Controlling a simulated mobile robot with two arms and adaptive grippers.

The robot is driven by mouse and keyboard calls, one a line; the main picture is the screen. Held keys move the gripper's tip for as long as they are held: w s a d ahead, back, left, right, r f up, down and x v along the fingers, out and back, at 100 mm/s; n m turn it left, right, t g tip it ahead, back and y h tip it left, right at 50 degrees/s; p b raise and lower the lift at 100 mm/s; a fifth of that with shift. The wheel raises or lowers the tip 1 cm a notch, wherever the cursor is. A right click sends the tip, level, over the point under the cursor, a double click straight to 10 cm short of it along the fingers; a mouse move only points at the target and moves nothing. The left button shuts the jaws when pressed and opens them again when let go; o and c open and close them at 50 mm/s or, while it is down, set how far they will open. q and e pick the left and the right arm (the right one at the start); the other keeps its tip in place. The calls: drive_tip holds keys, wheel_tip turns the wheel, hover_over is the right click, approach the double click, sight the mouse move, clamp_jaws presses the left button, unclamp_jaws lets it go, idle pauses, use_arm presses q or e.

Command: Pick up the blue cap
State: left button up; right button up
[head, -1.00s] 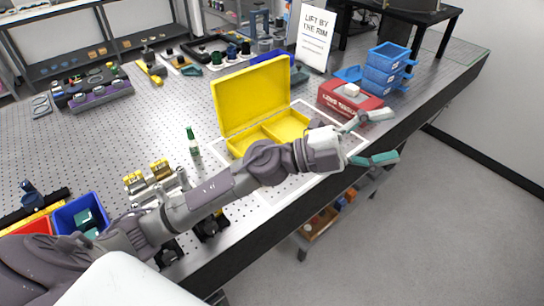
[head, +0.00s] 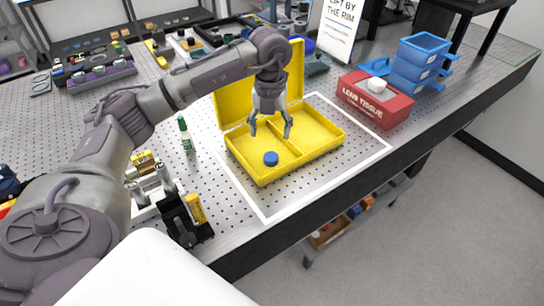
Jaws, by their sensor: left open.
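The blue cap (head: 271,158) is a small round piece lying in the left compartment of the open yellow case (head: 318,148), towards its front. The case stands on the perforated bench with its lid raised at the back and a divider across its inside. My left gripper (head: 270,132) points down over the case, its two fingers spread and empty. In the picture it is just above and behind the cap, apart from it. The arm hides part of the lid. My right gripper is not in view.
A red lens tissue box (head: 374,100) and stacked blue trays (head: 419,62) stand right of the case. A small green-capped bottle (head: 186,134) stands to its left. Black and yellow hardware (head: 186,217) sits at the front left. The white-outlined bench area right of the case is clear.

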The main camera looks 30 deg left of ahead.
sight(271, 156)
use_arm(q)
wheel_tip(271, 156, down, 4)
drive_tip(key=shift+w+r, duration=0.1)
drive_tip(key=shift+r, duration=0.1)
drive_tip(key=shift+f+p, duration=0.55)
drive_tip(key=shift+p, duration=0.05)
wheel_tip(271, 156, down, 4)
drive_tip(key=shift+r+p, duration=0.2)
drive_tip(key=shift+p, duration=0.5)
drive_tip(key=shift+w+f, duration=0.1)
drive_tip(key=shift+f, duration=0.3)
drive_tip(key=c, duration=0.8)
